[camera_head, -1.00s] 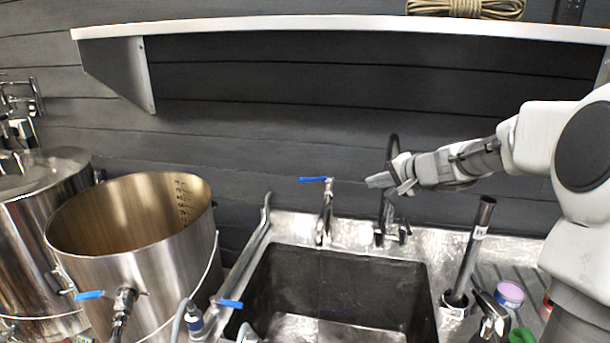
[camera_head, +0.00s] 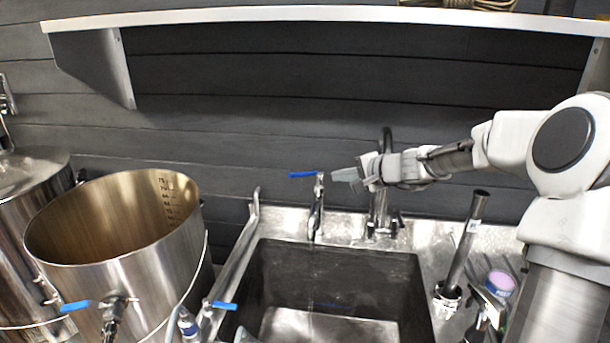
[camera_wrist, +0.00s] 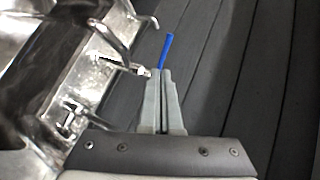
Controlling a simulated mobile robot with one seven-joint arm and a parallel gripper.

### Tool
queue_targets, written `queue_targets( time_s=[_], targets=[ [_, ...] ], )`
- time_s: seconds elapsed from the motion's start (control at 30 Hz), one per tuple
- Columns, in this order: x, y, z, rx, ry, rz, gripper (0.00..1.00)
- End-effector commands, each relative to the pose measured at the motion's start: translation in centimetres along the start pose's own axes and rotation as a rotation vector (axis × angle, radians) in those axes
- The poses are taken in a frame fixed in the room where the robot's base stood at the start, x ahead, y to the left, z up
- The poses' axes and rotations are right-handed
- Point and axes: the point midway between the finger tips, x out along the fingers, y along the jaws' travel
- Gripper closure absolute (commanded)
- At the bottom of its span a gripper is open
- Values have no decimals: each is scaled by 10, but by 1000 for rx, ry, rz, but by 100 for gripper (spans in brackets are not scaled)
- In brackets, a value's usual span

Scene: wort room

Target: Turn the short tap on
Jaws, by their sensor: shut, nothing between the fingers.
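The short tap (camera_head: 316,212) stands at the back of the sink, left of a taller black-necked tap (camera_head: 384,185). Its blue lever (camera_head: 302,175) points left in the head view. In the wrist view the blue lever (camera_wrist: 166,51) shows just beyond my fingertips. My gripper (camera_head: 338,175) is shut and empty, close to the right of the short tap's top, at about lever height in the picture. In the wrist view my gripper (camera_wrist: 160,73) overlaps the near end of the lever, and I cannot tell whether it touches.
The dark sink basin (camera_head: 335,285) lies below the taps. A large steel pot (camera_head: 120,245) with a blue-handled valve stands on the left. A shelf (camera_head: 330,17) runs along the wall above. A dark tube (camera_head: 467,240) stands upright on the right drainboard.

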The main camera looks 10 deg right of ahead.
Motion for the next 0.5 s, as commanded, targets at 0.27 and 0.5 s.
queue_targets(
  time_s=[0.27, 0.5],
  targets=[
    [52, -2, 1, 1, -4, -1, 100],
    [94, -2, 1, 2, -4, 0, 100]
  ],
)
